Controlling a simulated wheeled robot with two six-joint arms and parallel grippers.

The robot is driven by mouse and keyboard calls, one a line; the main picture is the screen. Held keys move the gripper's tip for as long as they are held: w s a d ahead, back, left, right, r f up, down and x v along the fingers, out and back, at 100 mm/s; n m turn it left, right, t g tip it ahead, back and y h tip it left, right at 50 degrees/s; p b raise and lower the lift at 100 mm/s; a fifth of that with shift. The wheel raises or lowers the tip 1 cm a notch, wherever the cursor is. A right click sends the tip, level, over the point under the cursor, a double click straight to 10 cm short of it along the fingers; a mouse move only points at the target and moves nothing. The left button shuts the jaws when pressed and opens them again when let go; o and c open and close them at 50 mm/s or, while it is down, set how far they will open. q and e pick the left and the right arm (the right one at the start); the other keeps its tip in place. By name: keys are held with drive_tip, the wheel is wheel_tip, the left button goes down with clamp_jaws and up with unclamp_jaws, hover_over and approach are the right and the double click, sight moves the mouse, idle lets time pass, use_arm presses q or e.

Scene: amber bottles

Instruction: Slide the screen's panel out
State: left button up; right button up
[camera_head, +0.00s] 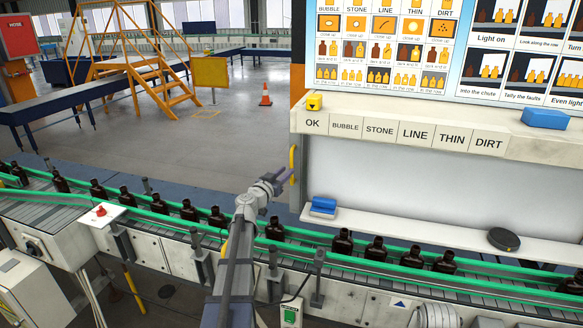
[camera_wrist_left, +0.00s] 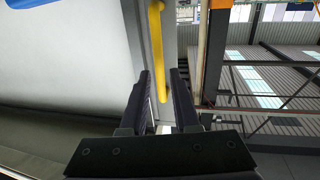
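The pale screen (camera_head: 420,190) stands behind the conveyor, under the row of labelled slots. A yellow handle (camera_head: 292,163) is upright at its left edge. It also shows in the left wrist view (camera_wrist_left: 157,50), beside the pale surface. My left gripper (camera_head: 287,176) is at the handle's lower part. In the left wrist view its two dark fingers (camera_wrist_left: 162,85) are apart, with the handle's lower end showing in the gap between them. I cannot tell whether either finger touches the handle. The panel's own edge is not clearly distinguishable. My right gripper is not in view.
A blue block (camera_head: 323,206) and a black round puck (camera_head: 503,239) lie on the screen's lower ledge (camera_head: 420,233). Open floor (camera_head: 225,130) lies left of the screen.

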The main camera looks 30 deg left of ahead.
sight(291, 167)
use_arm(q)
drive_tip(key=w, duration=0.5)
clamp_jaws()
idle(1.4)
